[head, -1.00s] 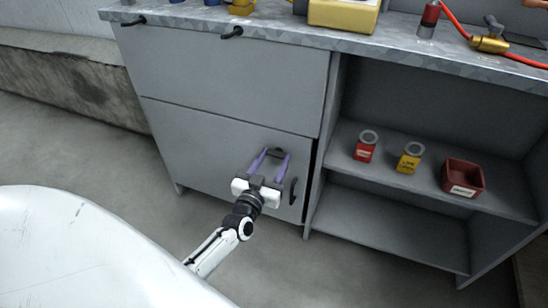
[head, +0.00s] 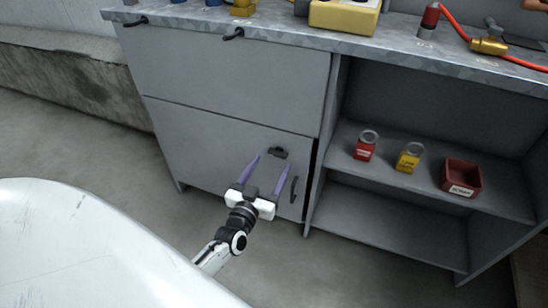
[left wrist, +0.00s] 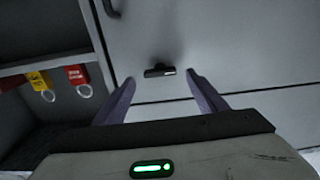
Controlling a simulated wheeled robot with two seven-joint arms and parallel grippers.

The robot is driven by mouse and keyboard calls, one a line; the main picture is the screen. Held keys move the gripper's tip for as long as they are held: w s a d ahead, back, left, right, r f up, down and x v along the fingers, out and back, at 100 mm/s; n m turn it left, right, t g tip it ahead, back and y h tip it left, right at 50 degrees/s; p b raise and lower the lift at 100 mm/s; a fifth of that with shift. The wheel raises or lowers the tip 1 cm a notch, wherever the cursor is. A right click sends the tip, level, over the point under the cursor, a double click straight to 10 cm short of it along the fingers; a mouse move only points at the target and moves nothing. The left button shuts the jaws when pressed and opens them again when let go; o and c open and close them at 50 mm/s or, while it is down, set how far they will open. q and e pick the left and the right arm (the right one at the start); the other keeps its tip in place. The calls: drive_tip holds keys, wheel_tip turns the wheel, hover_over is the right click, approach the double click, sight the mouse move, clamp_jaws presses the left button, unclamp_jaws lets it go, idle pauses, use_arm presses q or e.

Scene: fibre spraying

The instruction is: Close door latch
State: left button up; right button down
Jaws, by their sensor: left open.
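The door latch (head: 278,152) is a small dark piece on the grey cabinet door (head: 200,150), near the door's upper right. It also shows in the left wrist view (left wrist: 160,71), beyond and between my fingertips. My left gripper (head: 268,163) is open, with two purple fingers spread apart and pointing at the door. In the left wrist view the fingers (left wrist: 160,80) hold nothing, and the latch looks apart from both. A dark curved door handle (head: 293,189) sits at the door's right edge. My right gripper is not in view.
Open shelves to the right hold a red padlock (head: 365,147), a yellow padlock (head: 408,158) and a red bin (head: 462,177). The worktop (head: 290,37) above carries a yellow box and a red hose. The floor before the cabinet is clear.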

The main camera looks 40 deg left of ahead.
use_arm(q)
drive_tip(key=p+v, duration=0.1)
drive_tip(key=v, duration=0.5)
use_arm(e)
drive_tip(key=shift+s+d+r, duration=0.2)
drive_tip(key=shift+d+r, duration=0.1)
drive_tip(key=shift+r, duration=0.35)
